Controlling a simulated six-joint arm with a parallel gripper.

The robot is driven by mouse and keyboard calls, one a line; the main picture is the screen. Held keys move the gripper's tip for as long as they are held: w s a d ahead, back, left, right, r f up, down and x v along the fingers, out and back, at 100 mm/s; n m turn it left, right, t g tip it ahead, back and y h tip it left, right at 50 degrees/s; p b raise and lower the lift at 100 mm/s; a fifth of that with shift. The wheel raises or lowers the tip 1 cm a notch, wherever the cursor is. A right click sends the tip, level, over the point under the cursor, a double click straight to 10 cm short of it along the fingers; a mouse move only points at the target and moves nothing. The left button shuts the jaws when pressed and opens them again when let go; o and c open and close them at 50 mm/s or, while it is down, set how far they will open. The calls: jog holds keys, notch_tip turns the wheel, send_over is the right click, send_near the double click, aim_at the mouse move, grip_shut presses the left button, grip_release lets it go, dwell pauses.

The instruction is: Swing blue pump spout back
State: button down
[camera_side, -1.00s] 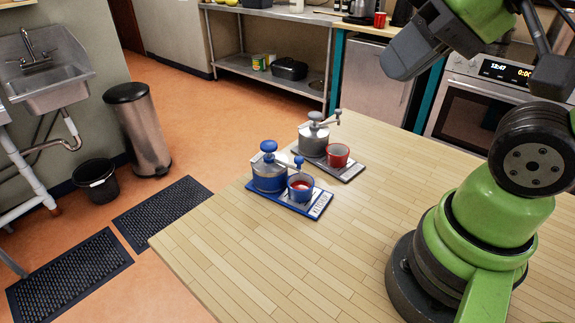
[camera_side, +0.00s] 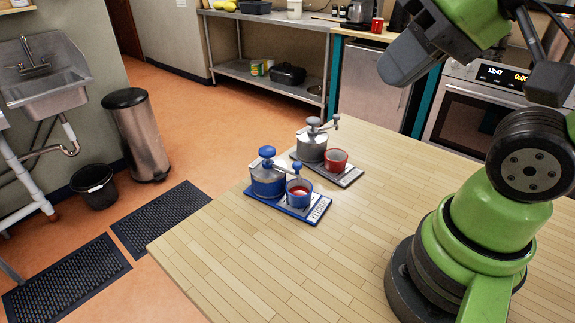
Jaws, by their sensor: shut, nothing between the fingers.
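The blue pump (camera_side: 267,180) stands upright on a blue-edged tray (camera_side: 316,213) at the table's left part, with a round blue knob on top. Its spout (camera_side: 285,169) points right, its tip above or just behind a blue cup (camera_side: 299,197) with red contents. Beside it, farther back, a grey pump (camera_side: 311,148) stands on a grey tray (camera_side: 349,178) with a red cup (camera_side: 337,160). Its spout points to the upper right. My green arm is at the right, well apart from both pumps. My gripper's fingers do not show in the picture.
The wooden table (camera_side: 270,260) is clear in front of the pumps and between them and my base. Its left edge drops to the floor close to the blue tray. An oven (camera_side: 480,115) and a steel-legged shelf (camera_side: 265,70) stand behind.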

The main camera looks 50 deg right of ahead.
jog(key=c, duration=1.5)
grip_release()
jog(key=shift+c, duration=0.2)
jog(key=o, duration=0.4)
jog(key=shift+w, duration=0.3)
jog(key=shift+c, duration=0.2)
jog(key=shift+o, duration=0.8)
jog(key=w+d+f+n+g+h, duration=0.1)
jog(key=w+d+f+n+g, duration=0.1)
jog(key=w, duration=0.7)
jog(key=shift+w+f+g, duration=0.35)
jog(key=shift+f+g, duration=0.45)
jog(key=shift+g, duration=0.3)
jog(key=n+g+h, duration=0.1)
jog(key=n+g, duration=0.1)
jog(key=g, duration=0.1)
send_over(298, 164)
notch_tip(298, 164, down, 8)
notch_tip(298, 164, down, 11)
jog(key=shift+r, duration=0.2)
grip_shut()
